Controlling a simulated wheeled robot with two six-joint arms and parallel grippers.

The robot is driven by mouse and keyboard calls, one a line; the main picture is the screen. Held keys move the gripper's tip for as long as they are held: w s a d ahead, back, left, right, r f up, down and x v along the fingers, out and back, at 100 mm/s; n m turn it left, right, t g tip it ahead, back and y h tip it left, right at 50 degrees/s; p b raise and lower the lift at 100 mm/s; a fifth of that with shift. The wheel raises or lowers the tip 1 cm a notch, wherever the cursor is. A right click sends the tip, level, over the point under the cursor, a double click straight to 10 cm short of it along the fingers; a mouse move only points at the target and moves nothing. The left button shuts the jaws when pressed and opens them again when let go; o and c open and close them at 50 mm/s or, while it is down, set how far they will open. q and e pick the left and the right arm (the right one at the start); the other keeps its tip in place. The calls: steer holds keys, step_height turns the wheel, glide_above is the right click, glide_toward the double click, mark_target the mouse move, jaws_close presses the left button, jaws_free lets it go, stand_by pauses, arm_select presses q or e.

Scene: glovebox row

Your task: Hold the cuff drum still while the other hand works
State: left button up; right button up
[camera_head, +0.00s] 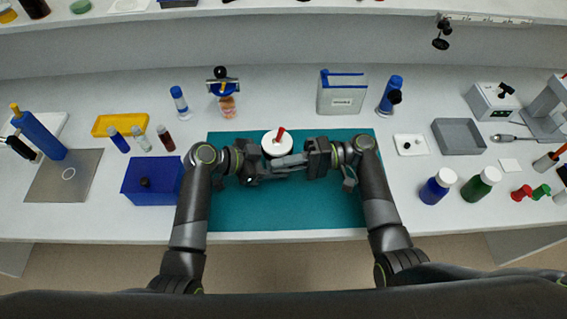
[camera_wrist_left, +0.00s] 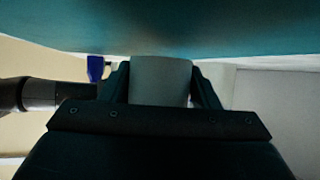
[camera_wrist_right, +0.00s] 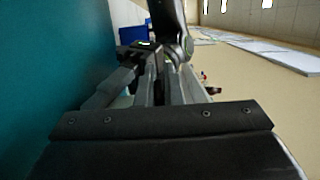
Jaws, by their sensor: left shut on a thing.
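The white cuff drum (camera_head: 269,147), round with a red piece (camera_head: 281,134) on top, is over the teal mat (camera_head: 290,208), near its back edge. My left gripper (camera_head: 268,166) is at its near side. In the left wrist view a pale grey cylinder, seemingly the drum (camera_wrist_left: 161,82), sits between my left fingers, which are shut on it. My right gripper (camera_head: 300,160) reaches in from the right, close to the drum and left gripper. In the right wrist view its fingers (camera_wrist_right: 150,88) stand apart, with my left arm beyond. The grippers partly hide the drum's near side.
A blue box (camera_head: 152,181) stands left of the mat. A grey file box (camera_head: 341,93) and a blue-capped bottle (camera_head: 390,95) stand behind it. Blue (camera_head: 436,187) and green (camera_head: 481,185) bottles stand to the right. The front of the mat is clear.

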arm_select(q)
steer(key=shift+a+f, duration=0.1)
steer(key=shift+f, duration=0.05)
arm_select(e)
steer(key=shift+o, duration=0.9)
steer(key=shift+r, duration=0.1)
steer(key=w+d, duration=0.2)
steer(key=d, duration=0.9)
steer(key=shift+d, duration=0.4)
steer(key=shift+w, duration=0.1)
arm_select(q)
steer(key=o, duration=1.3)
steer(key=shift+c, duration=0.2)
